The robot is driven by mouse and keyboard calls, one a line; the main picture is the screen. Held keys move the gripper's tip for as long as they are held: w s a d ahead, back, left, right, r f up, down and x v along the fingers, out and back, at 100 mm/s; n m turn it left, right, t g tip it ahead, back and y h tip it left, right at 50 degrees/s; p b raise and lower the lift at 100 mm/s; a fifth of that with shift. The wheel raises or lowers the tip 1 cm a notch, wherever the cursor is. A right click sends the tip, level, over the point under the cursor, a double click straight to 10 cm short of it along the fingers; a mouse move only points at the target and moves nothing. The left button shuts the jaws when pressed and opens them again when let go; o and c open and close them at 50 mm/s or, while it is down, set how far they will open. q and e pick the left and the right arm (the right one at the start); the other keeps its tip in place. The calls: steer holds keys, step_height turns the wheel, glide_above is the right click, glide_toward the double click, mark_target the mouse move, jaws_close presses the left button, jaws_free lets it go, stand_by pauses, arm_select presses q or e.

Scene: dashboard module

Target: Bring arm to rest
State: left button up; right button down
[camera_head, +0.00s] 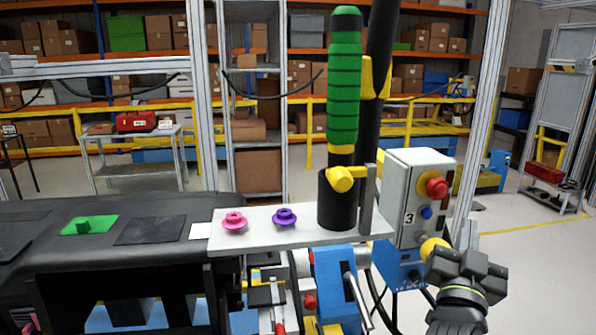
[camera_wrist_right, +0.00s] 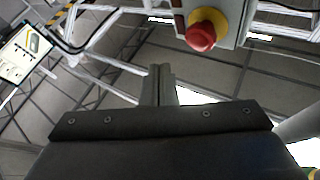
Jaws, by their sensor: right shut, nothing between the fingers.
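My right gripper (camera_head: 467,262) is at the lower right of the head view, in front of and to the lower right of the white control box (camera_head: 407,205). It is shut and holds nothing. In the right wrist view its dark fingers (camera_wrist_right: 160,84) are together, pointing up the picture. A red push button with a yellow collar (camera_wrist_right: 201,32) shows beyond them, apart from the fingers. The control box bears a red knob (camera_head: 437,187), a blue button (camera_head: 426,212) and the number 3. My left gripper is not in view.
A white shelf (camera_head: 330,236) carries a pink (camera_head: 234,220) and a purple ring-shaped part (camera_head: 284,216), and a black holder with a stack of green parts (camera_head: 344,95). The black dashboard (camera_head: 40,235) lies left. Open floor (camera_head: 540,262) is at the right.

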steer(key=s+d+f+n+g+y, duration=0.1)
steer(key=s+f+n+g+y, duration=0.15)
steer(key=f, duration=0.85)
steer(key=s+d+f+n+g+y, duration=0.1)
steer(key=s+f+g+y, duration=0.25)
steer(key=f, duration=0.75)
steer(key=s+a+f+n+g+y, duration=0.2)
steer(key=s+f+g, duration=0.3)
steer(key=s+f, duration=0.45)
steer(key=s+a+f+n+g+y, duration=0.2)
steer(key=s+f+n+g, duration=0.15)
steer(key=s+f, duration=0.6)
steer(key=s+d+f+g+y, duration=0.1)
steer(key=s+f, duration=0.1)
steer(key=f, duration=1)
steer(key=s+f+g, duration=0.1)
steer(key=s+f, duration=0.1)
steer(key=f, duration=1)
steer(key=s+a+f+g, duration=0.1)
steer(key=s+f, duration=1.3)
steer(key=shift+f+m+b, duration=0.35)
steer(key=shift+f+m, duration=0.05)
